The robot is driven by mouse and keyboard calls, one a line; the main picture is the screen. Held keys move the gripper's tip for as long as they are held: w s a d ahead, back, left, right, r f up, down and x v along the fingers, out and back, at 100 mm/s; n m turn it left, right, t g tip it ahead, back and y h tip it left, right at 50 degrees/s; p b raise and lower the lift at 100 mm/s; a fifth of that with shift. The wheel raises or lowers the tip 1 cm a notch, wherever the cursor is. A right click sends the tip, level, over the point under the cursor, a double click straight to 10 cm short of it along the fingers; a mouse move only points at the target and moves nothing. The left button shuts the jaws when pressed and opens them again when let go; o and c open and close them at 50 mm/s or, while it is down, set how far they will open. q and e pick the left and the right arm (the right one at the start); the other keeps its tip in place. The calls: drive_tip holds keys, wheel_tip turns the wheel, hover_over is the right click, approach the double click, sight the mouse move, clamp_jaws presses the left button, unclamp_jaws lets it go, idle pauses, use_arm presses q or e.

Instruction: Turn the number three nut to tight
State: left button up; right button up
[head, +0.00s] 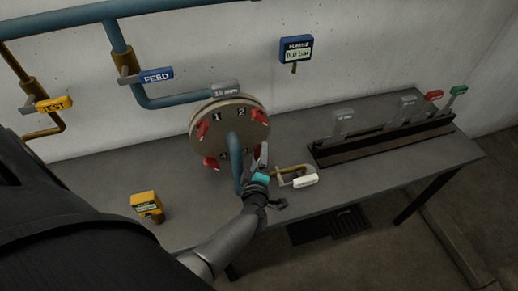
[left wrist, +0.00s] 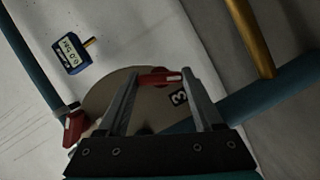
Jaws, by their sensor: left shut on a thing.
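A round flange disc (head: 203,108) stands upright on the bench, with red nuts and number labels around its face. Labels 1 and 2 are readable at the top; the lower ones are partly hidden by the pipe and my gripper. My left gripper (head: 261,163) is at the disc's lower right. In the left wrist view its two fingers (left wrist: 160,77) close on the number three nut (left wrist: 158,78), a red piece beside the label 3 (left wrist: 180,98). Another red nut (left wrist: 73,127) shows at the left there. My right gripper is in neither view.
A blue pipe (head: 236,155) runs in front of the disc. A brass pipe with a white tag (head: 305,181) lies right of my gripper. A yellow box (head: 147,206) stands left on the bench. A lever rack (head: 385,139) fills the right side. A blue gauge (head: 296,49) hangs on the wall.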

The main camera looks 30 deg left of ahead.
use_arm(q)
drive_tip(key=shift+m+g+p, duration=0.3)
drive_tip(key=shift+m+p, duration=0.2)
drive_tip(key=shift+p, duration=0.05)
drive_tip(key=shift+f, duration=0.1)
drive_tip(key=o, duration=1.4)
drive_tip(key=shift+c, duration=0.2)
drive_tip(key=shift+s, duration=0.1)
drive_tip(key=p+v, duration=0.5)
drive_tip(key=v, duration=1)
drive_tip(key=shift+p, duration=0.3)
